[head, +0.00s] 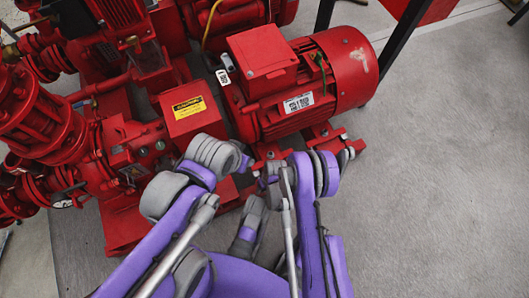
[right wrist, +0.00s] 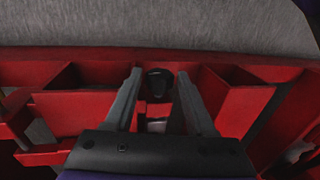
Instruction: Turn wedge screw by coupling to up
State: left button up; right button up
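A dark, rounded screw head (right wrist: 159,84) shows in the right wrist view, low in the red base frame. I take it for the wedge screw. My right gripper (right wrist: 159,74) is open, with one grey finger on each side of the screw head and a gap on both sides. In the head view my right gripper (head: 268,181) is small and partly covered by my arm, at the near edge of the pumpset below the motor. The coupling guard (head: 188,112), a red cover with a yellow label, is up and left of it.
The red motor (head: 310,80) stands behind and right of my right arm. The red pump and pipework (head: 50,120) fill the left. Red base ribs (right wrist: 232,105) rise beside the fingers. Grey floor (head: 440,170) is clear on the right.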

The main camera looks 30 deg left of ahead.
grip_shut()
jog(key=shift+w+d+f+g+y, duration=0.1)
jog(key=shift+w+g+y, duration=0.05)
jog(key=shift+g+y, duration=0.4)
jog(key=shift+w+d+g+y, duration=0.1)
jog(key=shift+g+y, duration=0.35)
jog(key=shift+g, duration=0.2)
jog(key=shift+w+d+f+g+y, duration=0.1)
jog(key=shift+g+y, duration=0.5)
jog(key=shift+g, duration=0.1)
jog(key=shift+w+d+f+g+y, duration=0.1)
jog(key=shift+g+y, duration=0.5)
jog(key=shift+g, duration=0.1)
jog(key=shift+a, duration=0.1)
jog(key=shift+o, duration=1.6)
grip_release()
